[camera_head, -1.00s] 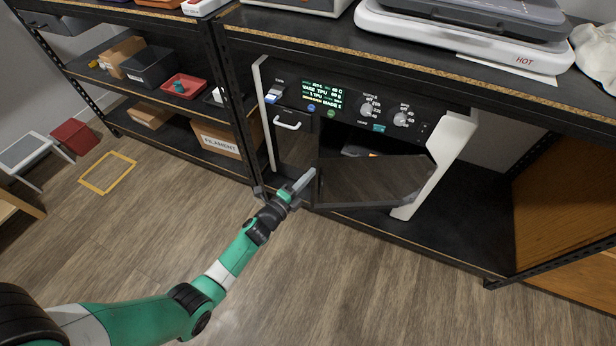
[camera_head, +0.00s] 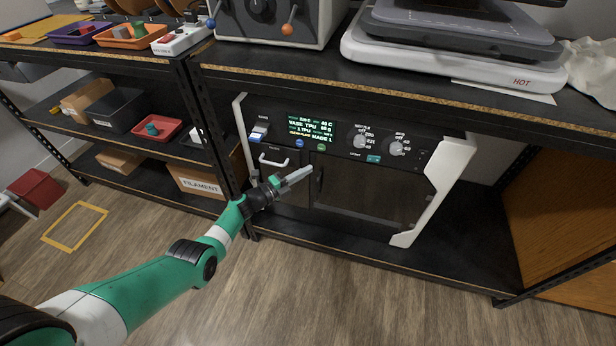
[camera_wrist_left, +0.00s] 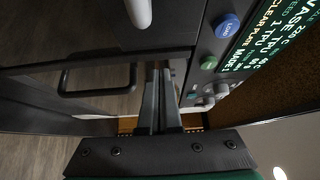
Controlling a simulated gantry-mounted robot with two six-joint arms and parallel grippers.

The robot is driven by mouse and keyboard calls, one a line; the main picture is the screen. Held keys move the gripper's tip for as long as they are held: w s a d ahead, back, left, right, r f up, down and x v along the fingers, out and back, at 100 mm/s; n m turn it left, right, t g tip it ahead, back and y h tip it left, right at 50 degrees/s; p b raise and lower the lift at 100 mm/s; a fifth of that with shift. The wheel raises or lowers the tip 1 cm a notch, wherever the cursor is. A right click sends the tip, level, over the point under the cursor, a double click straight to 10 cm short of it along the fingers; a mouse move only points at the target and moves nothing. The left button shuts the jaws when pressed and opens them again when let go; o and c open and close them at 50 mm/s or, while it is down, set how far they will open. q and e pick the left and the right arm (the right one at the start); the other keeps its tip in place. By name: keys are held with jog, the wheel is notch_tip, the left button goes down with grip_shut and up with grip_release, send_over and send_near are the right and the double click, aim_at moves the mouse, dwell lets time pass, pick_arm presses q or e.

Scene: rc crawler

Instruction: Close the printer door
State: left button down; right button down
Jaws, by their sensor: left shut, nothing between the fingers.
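The printer (camera_head: 432,190) stands on the lower shelf, with a white frame and a dark control panel above its front. Its dark door (camera_head: 365,190) now lies about flush with the front in the head view; whether it is latched I cannot tell. My left gripper (camera_head: 306,173) is shut and empty, its fingertips in front of the door's left edge by the dark door handle (camera_head: 319,180). In the left wrist view the shut fingers (camera_wrist_left: 160,80) point at the printer front, below the panel buttons. My right gripper is not in view.
A white drawer handle (camera_head: 274,161) sits left of the door. The shelf top (camera_head: 320,62) overhangs the printer, and a black shelf post (camera_head: 207,120) stands to its left. The floor in front is clear.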

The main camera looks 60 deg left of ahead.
pick_arm(q)
jog(key=shift+s, duration=0.1)
jog(key=s+d+p, duration=0.1)
jog(key=s+p, duration=0.4)
jog(key=s, duration=0.6)
jog(key=shift+s+d+p, duration=0.15)
jog(key=shift+s+p, duration=0.1)
jog(key=shift+p, duration=0.05)
